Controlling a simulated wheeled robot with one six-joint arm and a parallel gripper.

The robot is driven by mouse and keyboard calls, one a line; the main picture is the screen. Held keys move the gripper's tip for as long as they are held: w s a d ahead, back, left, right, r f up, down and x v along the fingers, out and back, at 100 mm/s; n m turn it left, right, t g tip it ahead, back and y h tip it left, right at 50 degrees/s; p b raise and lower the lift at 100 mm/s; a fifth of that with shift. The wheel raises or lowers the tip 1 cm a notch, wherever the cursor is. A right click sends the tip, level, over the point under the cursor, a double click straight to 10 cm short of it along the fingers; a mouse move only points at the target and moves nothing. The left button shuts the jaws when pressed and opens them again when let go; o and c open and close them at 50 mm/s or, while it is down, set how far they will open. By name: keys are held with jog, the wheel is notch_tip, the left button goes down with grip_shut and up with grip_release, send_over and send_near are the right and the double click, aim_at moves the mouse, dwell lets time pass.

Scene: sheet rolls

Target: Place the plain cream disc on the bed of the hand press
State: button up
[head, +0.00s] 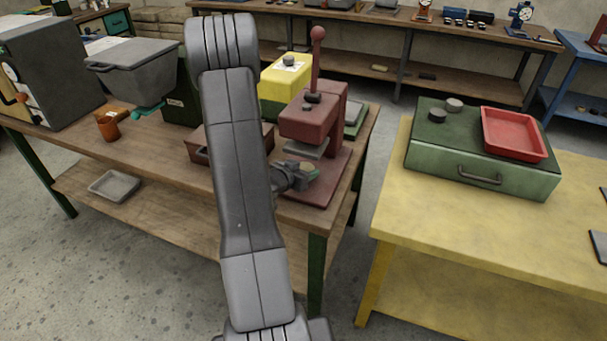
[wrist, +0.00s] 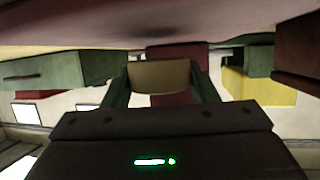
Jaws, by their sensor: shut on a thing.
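The hand press (head: 309,122) is dark red with a tall lever and stands at the right end of the wooden bench. Its flat red base (head: 322,190) reaches forward under its head, with a grey plate (head: 303,150) below the head. My gripper (head: 306,172) is low in front of the press, over the base. In the wrist view, its two green fingers (wrist: 163,88) are shut on the cream disc (wrist: 158,76), which shows as a tan piece between them. Part of the press (wrist: 176,51) shows behind the disc. Contact between disc and base cannot be told.
A yellow box (head: 284,78) stands behind the press. A grey hopper (head: 134,72) and a brown cup (head: 107,125) are on the bench's left. On the yellow table, a green case (head: 483,169) carries a red tray (head: 514,133) and two grey discs (head: 445,110).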

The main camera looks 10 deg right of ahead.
jog(key=shift+f, duration=0.95)
jog(key=shift+f, duration=0.25)
jog(key=o, duration=1.1)
jog(key=shift+r, duration=0.1)
jog(key=shift+c, duration=0.2)
jog(key=shift+r, duration=0.25)
jog(key=v, duration=1.2)
